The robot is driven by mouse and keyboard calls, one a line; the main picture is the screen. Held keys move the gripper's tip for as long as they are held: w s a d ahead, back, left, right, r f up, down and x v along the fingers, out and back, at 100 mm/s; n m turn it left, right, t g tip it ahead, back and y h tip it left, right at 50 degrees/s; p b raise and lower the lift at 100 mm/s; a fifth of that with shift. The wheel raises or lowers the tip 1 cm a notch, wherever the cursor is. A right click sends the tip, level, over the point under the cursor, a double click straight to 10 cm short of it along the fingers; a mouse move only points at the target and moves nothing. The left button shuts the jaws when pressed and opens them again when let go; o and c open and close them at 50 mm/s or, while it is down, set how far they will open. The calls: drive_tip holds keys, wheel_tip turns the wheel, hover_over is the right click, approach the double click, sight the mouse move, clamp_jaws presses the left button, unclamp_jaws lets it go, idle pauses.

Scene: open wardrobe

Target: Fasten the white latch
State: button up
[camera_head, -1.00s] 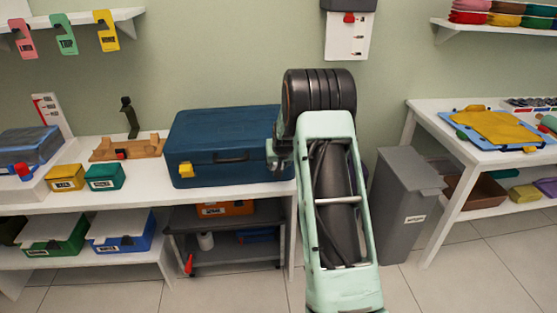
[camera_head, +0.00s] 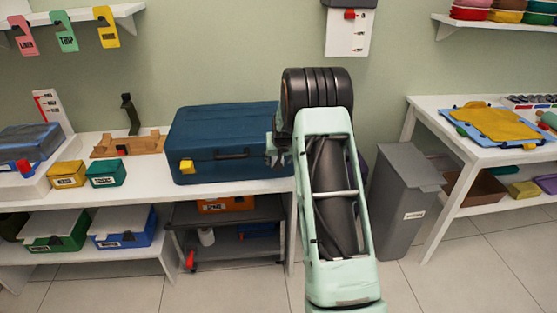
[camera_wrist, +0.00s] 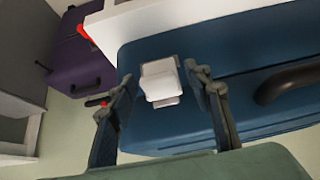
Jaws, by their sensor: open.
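The blue suitcase (camera_head: 225,130) lies on the white bench, with a dark handle and a yellow latch (camera_head: 187,167) at its front left. The white latch (camera_wrist: 160,80) shows in the wrist view on the suitcase's front, a block with a smaller piece at one end. My gripper (camera_wrist: 157,74) is open, its two dark fingers on either side of the white latch. A gap shows between the latch and each finger. In the head view my arm hides the white latch, and only part of my gripper shows at the suitcase's right end.
The dark suitcase handle (camera_wrist: 288,84) is beside my gripper in the wrist view. A purple case (camera_wrist: 80,55) is at upper left there. A grey bin (camera_head: 402,200) stands right of my arm. Yellow (camera_head: 67,175) and green (camera_head: 106,173) boxes sit left of the suitcase.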

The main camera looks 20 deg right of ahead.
drive_tip(key=v, duration=1.2)
drive_tip(key=shift+r, duration=0.1)
